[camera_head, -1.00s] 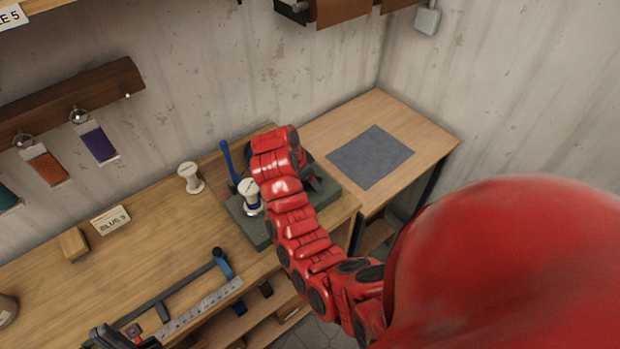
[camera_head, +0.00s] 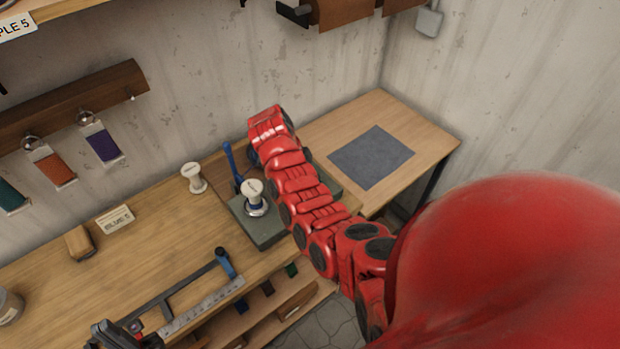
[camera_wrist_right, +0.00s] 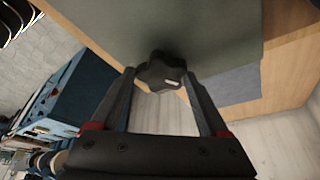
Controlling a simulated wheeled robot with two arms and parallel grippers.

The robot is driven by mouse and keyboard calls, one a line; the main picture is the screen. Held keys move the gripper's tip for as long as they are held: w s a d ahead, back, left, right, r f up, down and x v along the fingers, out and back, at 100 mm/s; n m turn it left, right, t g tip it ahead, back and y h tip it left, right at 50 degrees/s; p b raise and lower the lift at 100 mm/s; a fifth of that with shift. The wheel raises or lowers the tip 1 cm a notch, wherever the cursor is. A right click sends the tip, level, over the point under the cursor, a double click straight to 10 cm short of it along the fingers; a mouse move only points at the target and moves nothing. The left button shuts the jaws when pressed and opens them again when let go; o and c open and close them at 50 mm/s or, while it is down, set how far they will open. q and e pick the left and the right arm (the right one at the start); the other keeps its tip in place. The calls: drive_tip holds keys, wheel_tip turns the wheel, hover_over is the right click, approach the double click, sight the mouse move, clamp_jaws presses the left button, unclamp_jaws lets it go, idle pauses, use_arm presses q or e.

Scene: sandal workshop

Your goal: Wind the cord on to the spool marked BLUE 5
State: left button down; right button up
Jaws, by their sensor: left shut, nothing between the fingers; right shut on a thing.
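A pale spool (camera_head: 252,188) stands upright on the grey-green winder base (camera_head: 262,231), with a little blue at its foot. A blue lever (camera_head: 230,160) rises behind it. My right gripper (camera_wrist_right: 160,76) is shut on a black lobed knob (camera_wrist_right: 158,68) in the right wrist view; in the head view my red arm hides it. A card reading BLUE 5 (camera_head: 116,219) stands on the bench. I cannot make out the cord's run.
A second pale spool (camera_head: 193,179) stands on the bench left of the winder. A black frame tool (camera_head: 180,292) and a metal ruler (camera_head: 200,306) lie at the front edge. A tan block (camera_head: 80,242) is at the left. A grey mat (camera_head: 371,155) lies on the right-hand table.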

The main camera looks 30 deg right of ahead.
drive_tip(key=m+g+b, duration=0.1)
drive_tip(key=m, duration=0.2)
drive_tip(key=shift+w+d+y, duration=0.1)
drive_tip(key=shift+w+y, duration=0.05)
drive_tip(key=shift+y, duration=0.15)
drive_tip(key=shift+d+f+m+g+y+b, duration=0.15)
drive_tip(key=shift+m+g+y+b, duration=0.2)
drive_tip(key=shift+m+b, duration=0.8)
drive_tip(key=m+y+b, duration=0.1)
drive_tip(key=m+b, duration=0.2)
drive_tip(key=b, duration=0.4)
drive_tip(key=shift+w, duration=0.2)
drive_tip(key=shift+m+y+b, duration=0.35)
drive_tip(key=shift+m+b, duration=0.3)
drive_tip(key=shift+b, duration=0.25)
drive_tip(key=shift+s+b, duration=0.1)
drive_tip(key=shift+b, duration=0.2)
drive_tip(key=shift+m+g, duration=0.25)
drive_tip(key=shift+m, duration=0.05)
drive_tip(key=o, duration=1.2)
drive_tip(key=shift+s+d, duration=0.1)
drive_tip(key=shift+o, duration=0.2)
